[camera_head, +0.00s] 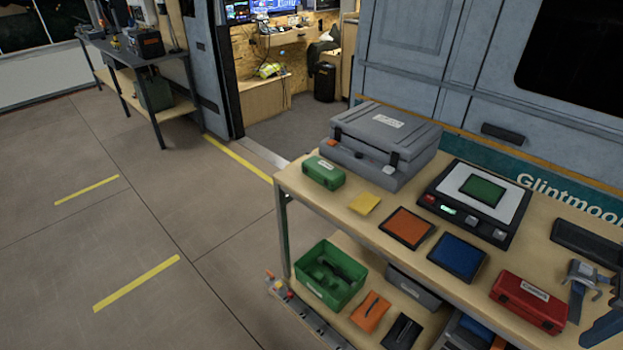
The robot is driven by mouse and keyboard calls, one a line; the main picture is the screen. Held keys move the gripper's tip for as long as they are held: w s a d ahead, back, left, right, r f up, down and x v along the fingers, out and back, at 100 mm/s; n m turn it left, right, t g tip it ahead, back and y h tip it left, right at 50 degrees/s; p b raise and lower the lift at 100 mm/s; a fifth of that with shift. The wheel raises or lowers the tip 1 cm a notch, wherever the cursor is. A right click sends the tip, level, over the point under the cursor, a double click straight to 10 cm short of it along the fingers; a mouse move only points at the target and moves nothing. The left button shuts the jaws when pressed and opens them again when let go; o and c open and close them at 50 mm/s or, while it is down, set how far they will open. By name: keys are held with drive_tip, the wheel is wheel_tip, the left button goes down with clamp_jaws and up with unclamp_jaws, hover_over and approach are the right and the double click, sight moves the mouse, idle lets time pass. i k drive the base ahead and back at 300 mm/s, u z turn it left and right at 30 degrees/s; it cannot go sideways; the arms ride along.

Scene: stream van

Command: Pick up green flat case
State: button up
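A green flat case (483,189) lies on the pale plate of a black weighing scale (454,211) on the workbench at the right. It is a thin, dark-edged slab with a green top, and nothing covers it. A second green thing, a thicker small box (323,172) with a white label, stands at the bench's left end.
An orange flat case (407,227) and a blue one (457,256) lie in front of the scale, with a yellow pad (364,203) to the left. A large grey case (385,140) stands behind. Open floor lies left.

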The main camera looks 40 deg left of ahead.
sight(326, 174)
drive_tip(key=u, duration=0.5)
drive_tip(key=k, duration=1.2)
drive_tip(key=u, duration=0.75)
drive_tip(key=i, duration=0.85)
drive_tip(key=z, duration=0.45)
drive_tip(key=k, duration=1.3)
drive_tip(key=u, duration=0.2)
drive_tip(key=i, duration=0.6)
drive_tip(key=u, duration=1.35)
drive_tip(key=i, duration=1.75)
drive_tip(key=z, duration=0.9)
drive_tip(key=i, duration=0.7)
drive_tip(key=z, duration=0.9)
